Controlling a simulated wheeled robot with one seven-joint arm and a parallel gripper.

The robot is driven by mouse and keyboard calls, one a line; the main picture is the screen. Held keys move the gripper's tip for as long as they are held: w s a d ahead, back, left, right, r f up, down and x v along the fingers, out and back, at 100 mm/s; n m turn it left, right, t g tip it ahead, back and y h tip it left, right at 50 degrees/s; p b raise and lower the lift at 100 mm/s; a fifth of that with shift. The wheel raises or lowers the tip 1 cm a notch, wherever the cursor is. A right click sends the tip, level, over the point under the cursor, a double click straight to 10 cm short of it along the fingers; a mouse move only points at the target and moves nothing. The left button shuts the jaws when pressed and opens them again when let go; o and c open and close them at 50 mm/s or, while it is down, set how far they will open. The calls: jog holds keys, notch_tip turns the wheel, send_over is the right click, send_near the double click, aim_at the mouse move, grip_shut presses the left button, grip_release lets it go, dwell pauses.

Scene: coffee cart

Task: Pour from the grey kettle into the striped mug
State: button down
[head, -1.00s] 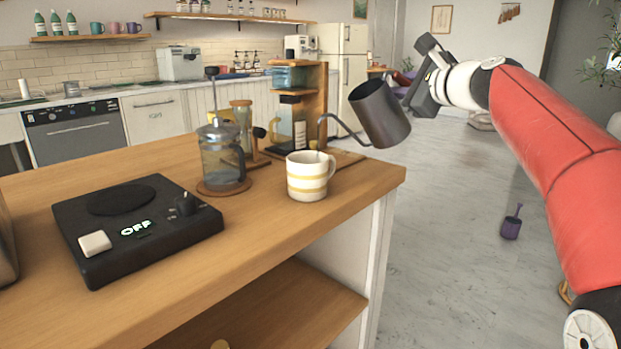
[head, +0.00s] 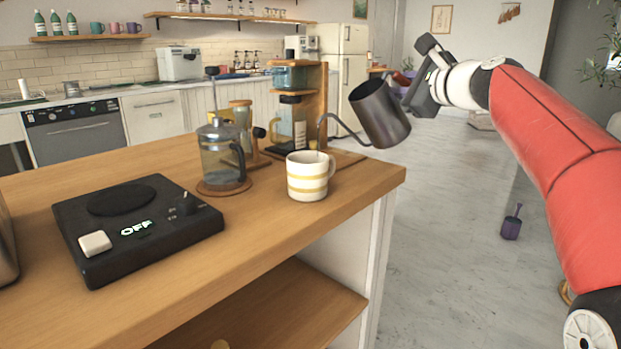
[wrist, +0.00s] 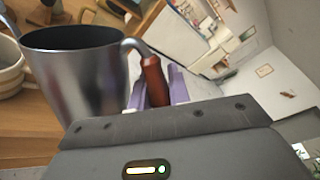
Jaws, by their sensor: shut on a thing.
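The grey kettle (head: 380,113) is in the air beyond the counter's right edge, tilted with its thin spout toward the left. The spout tip is just above the striped mug (head: 308,177), near its rim. The mug is cream with yellow bands and stands upright near the counter's right end. My gripper (head: 412,97) is shut on the kettle's handle. The wrist view shows the kettle's body (wrist: 75,80) and its brown handle (wrist: 153,80) between purple fingers. The mug shows at the left edge there (wrist: 10,72). I cannot make out a stream of water.
A French press (head: 221,157) stands on a round coaster left of the mug. A wooden dripper stand (head: 315,105) is behind the mug. A black hot plate (head: 135,230) reading OFF lies at the front left.

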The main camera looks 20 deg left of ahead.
jog(key=shift+w+d+f+m+b, duration=0.15)
jog(key=shift+f+m+b, duration=0.15)
jog(key=shift+f+b, duration=0.15)
jog(key=shift+d+f+m+b, duration=0.1)
jog(key=shift+f+m+b, duration=0.2)
jog(key=shift+f, duration=0.15)
jog(key=shift+r, duration=0.1)
jog(key=shift+a+r+n+p, duration=0.1)
jog(key=shift+r+n+p, duration=0.25)
jog(key=shift+p, duration=0.15)
jog(key=shift+r, duration=0.1)
dwell(0.4)
jog(key=shift+a+r, duration=0.1)
jog(key=shift+r, duration=0.15)
jog(key=shift+r+n, duration=0.1)
jog(key=shift+n, duration=0.15)
